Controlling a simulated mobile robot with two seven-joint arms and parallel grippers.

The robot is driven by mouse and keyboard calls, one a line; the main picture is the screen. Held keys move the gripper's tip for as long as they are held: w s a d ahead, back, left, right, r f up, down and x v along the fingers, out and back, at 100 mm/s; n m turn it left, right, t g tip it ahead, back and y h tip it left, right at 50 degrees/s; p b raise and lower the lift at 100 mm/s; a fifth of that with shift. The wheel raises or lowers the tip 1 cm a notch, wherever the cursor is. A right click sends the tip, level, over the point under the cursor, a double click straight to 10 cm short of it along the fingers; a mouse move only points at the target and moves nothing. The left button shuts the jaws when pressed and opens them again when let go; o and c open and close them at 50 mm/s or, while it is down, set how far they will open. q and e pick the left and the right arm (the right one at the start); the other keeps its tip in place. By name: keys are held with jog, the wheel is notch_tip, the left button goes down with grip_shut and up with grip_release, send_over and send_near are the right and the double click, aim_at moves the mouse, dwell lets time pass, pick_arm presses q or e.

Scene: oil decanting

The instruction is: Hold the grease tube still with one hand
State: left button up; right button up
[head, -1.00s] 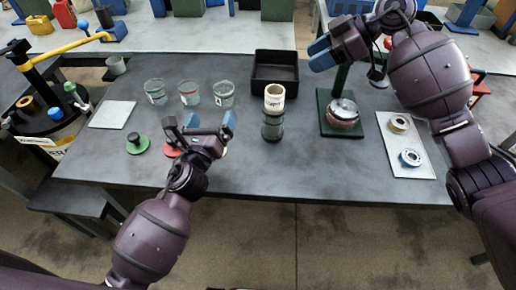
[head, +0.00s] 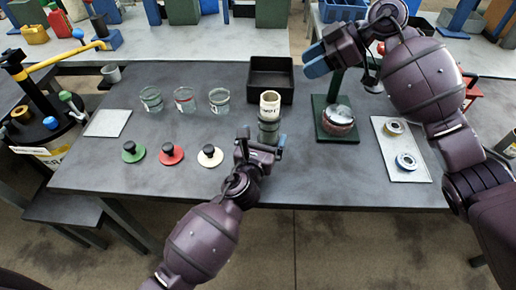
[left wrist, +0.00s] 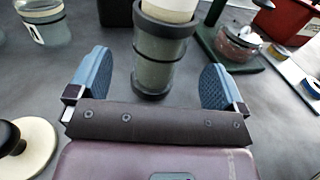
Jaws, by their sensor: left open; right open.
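In the left wrist view the holder (left wrist: 160,62) is ahead of my palm, between the two blue fingers, with a gap on each side. My left gripper (head: 262,143) is open just in front of it; it also shows in the left wrist view (left wrist: 155,80). My right gripper (head: 315,60) is open and empty, raised above the back right of the table. The tube's top is cut off in the left wrist view.
Several glass jars, including one with a red mark (head: 185,100), stand at left behind green, red (head: 172,153) and cream (head: 210,156) knobbed lids. A black tray (head: 272,80) is behind the tube. A green stand (head: 336,118) and a plate with two rings (head: 403,150) are right.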

aim_at(266, 132)
pick_arm(q)
jog(key=shift+x, duration=2.2)
jog(key=shift+c, duration=0.3)
jog(key=c, duration=1.1)
